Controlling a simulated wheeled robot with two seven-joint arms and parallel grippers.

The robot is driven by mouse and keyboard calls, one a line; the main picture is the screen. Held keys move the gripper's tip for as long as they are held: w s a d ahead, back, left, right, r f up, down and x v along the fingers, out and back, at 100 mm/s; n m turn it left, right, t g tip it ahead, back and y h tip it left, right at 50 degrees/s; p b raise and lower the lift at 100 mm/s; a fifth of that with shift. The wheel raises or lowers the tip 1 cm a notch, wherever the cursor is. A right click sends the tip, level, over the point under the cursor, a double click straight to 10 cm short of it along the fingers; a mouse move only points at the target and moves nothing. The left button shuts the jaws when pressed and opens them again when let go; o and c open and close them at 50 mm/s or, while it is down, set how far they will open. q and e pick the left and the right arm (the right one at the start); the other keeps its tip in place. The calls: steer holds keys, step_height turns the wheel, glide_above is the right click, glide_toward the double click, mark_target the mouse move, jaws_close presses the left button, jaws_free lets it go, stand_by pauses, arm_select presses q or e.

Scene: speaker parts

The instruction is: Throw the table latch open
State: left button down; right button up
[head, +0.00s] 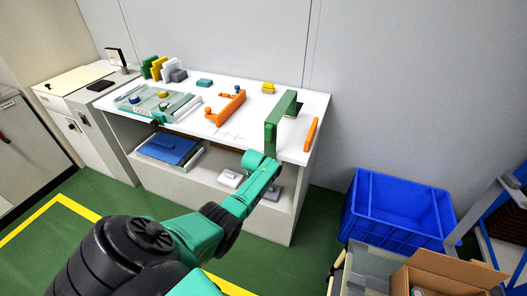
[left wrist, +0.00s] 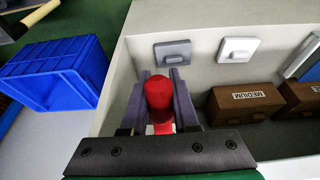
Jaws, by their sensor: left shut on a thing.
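A red, round-ended handle (left wrist: 159,96), which I take to be the table latch, shows in the left wrist view between my two dark grey fingers. My left gripper (left wrist: 160,82) is shut on it, one finger on each side. In the head view my left gripper (head: 262,172) is at the front of the white table (head: 235,133), just below the table top's front edge. The red handle is hidden there behind my gripper, so how far the latch is turned cannot be told. My right gripper is in neither view.
A green upright bracket (head: 281,118) stands close above my gripper at the table's front, with an orange bar (head: 311,134) to its right. The lower shelf holds brown boxes (left wrist: 243,102) and small blocks. A blue crate (head: 400,208) stands on the floor to the right.

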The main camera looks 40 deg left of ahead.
arm_select(q)
steer(key=shift+s+d+r+g, duration=0.1)
steer(key=shift+s+r+g, duration=0.25)
steer(key=shift+g, duration=0.35)
steer(key=shift+f, duration=0.1)
steer(key=c, duration=0.7)
jaws_free()
steer(key=shift+o, duration=0.2)
